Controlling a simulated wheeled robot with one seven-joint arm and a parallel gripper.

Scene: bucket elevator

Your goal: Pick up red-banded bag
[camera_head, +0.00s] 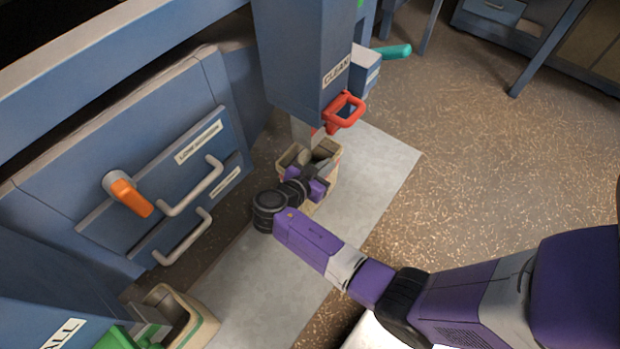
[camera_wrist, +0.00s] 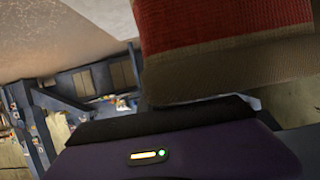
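The red-banded bag (camera_head: 326,190) is a tan, open-topped bag under the spout marked CLEAN in the head view. In the wrist view its woven side with a wide red band (camera_wrist: 222,27) fills the upper right, very close. My gripper (camera_head: 314,180) is at the bag's near upper side, and its purple tip parts overlap the bag's rim. In the wrist view a dark edge and purple body of my gripper (camera_wrist: 160,122) lie just below the bag. The fingertips' gap and any contact with the bag are hidden.
The blue CLEAN spout (camera_head: 305,55) with a red handle (camera_head: 345,110) stands right above the bag. A blue panel with an orange lever (camera_head: 130,197) and grey handles is at left. A second tan bag (camera_head: 196,325) stands lower left by a green handle. Floor at right is clear.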

